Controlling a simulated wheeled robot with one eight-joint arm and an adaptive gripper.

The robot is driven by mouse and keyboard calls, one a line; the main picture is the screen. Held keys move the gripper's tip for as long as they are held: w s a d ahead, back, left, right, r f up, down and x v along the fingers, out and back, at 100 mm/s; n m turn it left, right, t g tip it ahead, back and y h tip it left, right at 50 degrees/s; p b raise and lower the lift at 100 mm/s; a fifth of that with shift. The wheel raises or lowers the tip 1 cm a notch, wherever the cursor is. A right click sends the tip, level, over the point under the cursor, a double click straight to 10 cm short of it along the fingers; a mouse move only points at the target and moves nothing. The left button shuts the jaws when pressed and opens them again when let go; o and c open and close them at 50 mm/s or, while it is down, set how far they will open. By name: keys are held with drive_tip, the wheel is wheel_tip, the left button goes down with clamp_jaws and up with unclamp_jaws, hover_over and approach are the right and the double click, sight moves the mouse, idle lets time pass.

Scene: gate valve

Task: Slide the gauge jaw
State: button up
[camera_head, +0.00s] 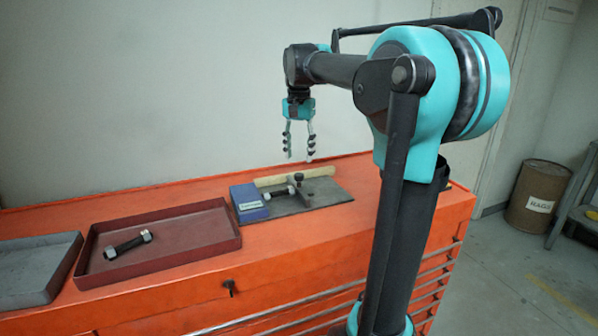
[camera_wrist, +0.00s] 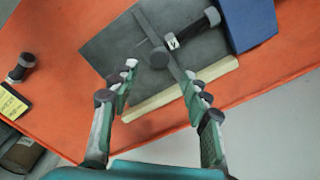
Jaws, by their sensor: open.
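The gauge is a dark plate (camera_head: 325,194) on the orange cabinet top, with a blue block (camera_head: 248,204) at its left end and a pale wooden strip (camera_head: 320,172) along its back. The gauge jaw is a thin dark bar across the plate with a round knob (camera_head: 298,177); the knob also shows in the wrist view (camera_wrist: 159,58). A bolt-like piece (camera_head: 279,191) lies between block and jaw; whether it touches either is unclear. My gripper (camera_head: 298,156) is open and empty, pointing down above the jaw. In the wrist view the knob appears between my fingertips (camera_wrist: 160,70).
A dark red tray (camera_head: 205,235) to the left holds another bolt-like piece (camera_head: 128,245). A grey tray (camera_head: 35,268) stands at the far left. A wall rises behind the cabinet. A drum (camera_head: 538,190) stands on the floor at right. The plate's right part is clear.

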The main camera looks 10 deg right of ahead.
sight(299, 174)
wheel_tip(299, 174, down, 6)
drive_tip(key=shift+f, duration=0.25)
clamp_jaws()
idle(0.4)
